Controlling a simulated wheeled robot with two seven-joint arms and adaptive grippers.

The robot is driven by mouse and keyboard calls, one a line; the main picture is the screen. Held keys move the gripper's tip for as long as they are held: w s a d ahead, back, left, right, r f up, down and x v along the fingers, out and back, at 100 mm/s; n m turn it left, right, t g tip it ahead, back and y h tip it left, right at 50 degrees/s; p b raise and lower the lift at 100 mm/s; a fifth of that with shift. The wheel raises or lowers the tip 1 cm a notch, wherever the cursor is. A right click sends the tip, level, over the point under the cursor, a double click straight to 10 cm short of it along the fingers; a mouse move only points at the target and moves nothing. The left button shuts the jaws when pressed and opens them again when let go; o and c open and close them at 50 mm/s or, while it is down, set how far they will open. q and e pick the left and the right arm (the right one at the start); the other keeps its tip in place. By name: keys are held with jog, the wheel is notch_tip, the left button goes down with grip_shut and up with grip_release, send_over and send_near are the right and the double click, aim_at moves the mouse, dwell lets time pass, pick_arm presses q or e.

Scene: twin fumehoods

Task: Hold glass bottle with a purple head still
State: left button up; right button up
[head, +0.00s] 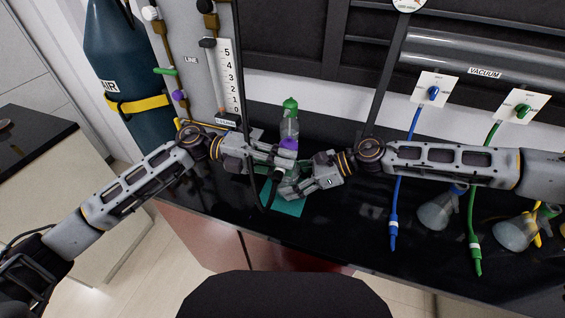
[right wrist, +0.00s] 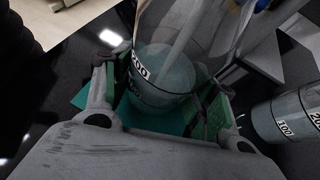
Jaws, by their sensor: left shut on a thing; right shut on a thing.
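The glass bottle with a purple head (head: 288,143) stands upright near the middle of the head view, over a teal mat (head: 290,207). My left gripper (head: 286,158) is shut on it just below the purple head; the contact is partly hidden. My right gripper (head: 284,188) is shut on its lower body. In the right wrist view the clear bottle (right wrist: 165,75) with a dark mark sits between the green-padded fingers (right wrist: 165,105). Its base is near the teal mat, but I cannot tell whether it touches.
A green-headed glass bottle (head: 290,122) appears close behind. Another marked glass vessel (right wrist: 288,115) shows in the right wrist view. Two flasks (head: 436,213) (head: 515,233) and blue (head: 394,210) and green (head: 474,225) hoses are at right. A thin dark post (head: 243,90) stands near my left gripper.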

pick_arm(q)
jog(key=shift+s+a+f, duration=0.1)
jog(key=shift+s, duration=0.3)
jog(key=shift+w, duration=0.55)
dwell(1.6)
jog(key=shift+s, duration=0.15)
jog(key=shift+s, duration=0.65)
dwell(0.9)
jog(key=shift+w, duration=0.75)
dwell(2.5)
jog(key=shift+s, duration=0.4)
